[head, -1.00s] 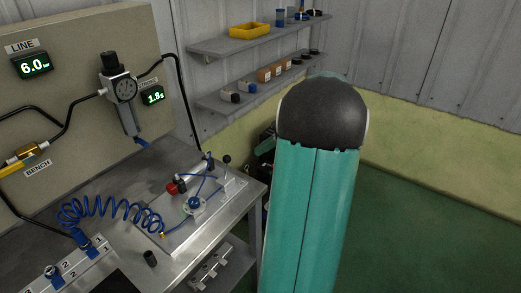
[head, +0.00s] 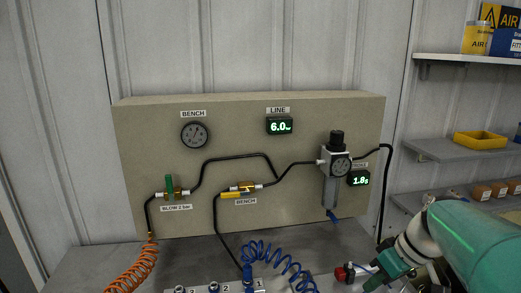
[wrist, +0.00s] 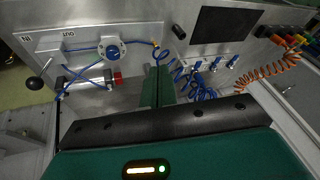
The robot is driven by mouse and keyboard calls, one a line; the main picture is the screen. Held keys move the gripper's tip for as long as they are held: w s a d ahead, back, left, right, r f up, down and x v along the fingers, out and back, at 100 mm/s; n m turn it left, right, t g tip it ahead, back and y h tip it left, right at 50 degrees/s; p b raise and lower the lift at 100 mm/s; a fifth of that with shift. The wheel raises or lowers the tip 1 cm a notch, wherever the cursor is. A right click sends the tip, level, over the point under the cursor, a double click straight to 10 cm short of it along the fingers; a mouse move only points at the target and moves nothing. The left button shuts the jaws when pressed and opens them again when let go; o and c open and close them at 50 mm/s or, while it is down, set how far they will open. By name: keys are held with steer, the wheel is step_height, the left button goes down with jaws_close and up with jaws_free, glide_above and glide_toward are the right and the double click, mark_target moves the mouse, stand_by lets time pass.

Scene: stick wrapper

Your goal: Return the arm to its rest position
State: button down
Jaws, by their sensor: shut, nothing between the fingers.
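My arm (head: 478,240) enters the head view from the lower right corner, teal with a white joint, and reaches down to the left over the bench. In the wrist view my gripper (wrist: 158,88) has its green fingers together with nothing between them. It points over the metal bench, between the valve plate (wrist: 128,32) and the coiled blue hose (wrist: 185,80). I cannot tell the height of the fingers above the bench.
A beige panel (head: 140,125) behind the bench holds gauges, valves and black hoses. An orange coiled hose (head: 135,272) hangs at its left. Shelves (head: 450,150) with a yellow bin (head: 480,141) are on the right wall. A dark pad (wrist: 228,27) lies on the bench.

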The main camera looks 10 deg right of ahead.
steer(key=s+a+m+t+h, duration=0.1)
steer(key=s+a+m+h, duration=0.1)
steer(key=s+a, duration=0.2)
steer(key=s+a+m+t+h, duration=0.1)
steer(key=s+a, duration=0.3)
steer(key=a, duration=0.7)
steer(key=shift+r+m+t+h, duration=0.3)
steer(key=shift+m+h, duration=0.1)
steer(key=shift+h, duration=0.1)
steer(key=shift+d+f, duration=0.1)
steer(key=shift+d, duration=0.05)
